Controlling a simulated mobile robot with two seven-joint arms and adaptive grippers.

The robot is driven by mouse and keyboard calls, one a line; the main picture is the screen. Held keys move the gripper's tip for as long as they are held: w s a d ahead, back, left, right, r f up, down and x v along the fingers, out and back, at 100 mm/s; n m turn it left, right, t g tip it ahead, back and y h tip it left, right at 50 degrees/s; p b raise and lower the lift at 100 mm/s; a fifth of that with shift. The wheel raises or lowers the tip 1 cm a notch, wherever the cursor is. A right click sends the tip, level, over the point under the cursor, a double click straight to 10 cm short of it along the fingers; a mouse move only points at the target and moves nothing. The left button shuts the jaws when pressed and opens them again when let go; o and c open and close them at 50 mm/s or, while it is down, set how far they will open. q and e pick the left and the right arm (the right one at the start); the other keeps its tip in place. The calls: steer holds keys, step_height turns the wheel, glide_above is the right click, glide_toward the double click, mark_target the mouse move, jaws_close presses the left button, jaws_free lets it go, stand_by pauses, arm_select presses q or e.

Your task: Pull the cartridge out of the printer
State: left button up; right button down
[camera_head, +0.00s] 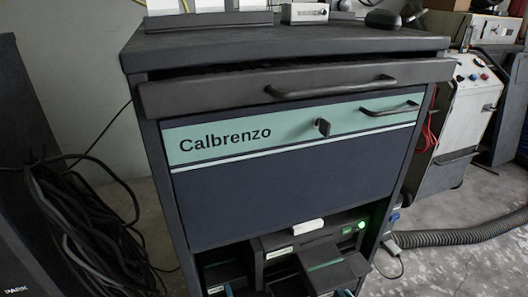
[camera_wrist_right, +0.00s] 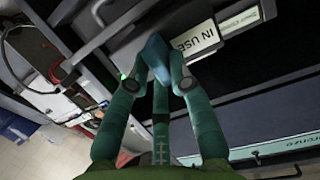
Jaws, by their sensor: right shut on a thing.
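The printer (camera_head: 310,243) sits in the open bay low in the Calbrenzo cabinet, with a green light at its upper right. A dark block with a green strip (camera_head: 325,266) juts from its front. In the right wrist view my right gripper (camera_wrist_right: 157,78) has its teal fingers closed around a small blue piece, which looks like the grip of the cartridge (camera_wrist_right: 154,50). The fingers hide part of it. How far the cartridge sits in the printer is unclear. I cannot make out my left gripper in either view.
A cream "IN USE" sign (camera_wrist_right: 194,40) is close beside the fingers. The cabinet's drawer (camera_head: 300,88) overhangs above, and its front panel (camera_head: 290,200) is closed. Black cables (camera_head: 100,230) hang at the left. A ribbed hose (camera_head: 455,236) lies at the right.

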steer(key=f+p+v, duration=0.2)
steer(key=p+v, duration=0.1)
steer(key=v, duration=0.8)
steer(key=shift+s+d, duration=0.4)
steer(key=shift+s, duration=0.15)
stand_by(0.5)
steer(key=shift+r, duration=0.1)
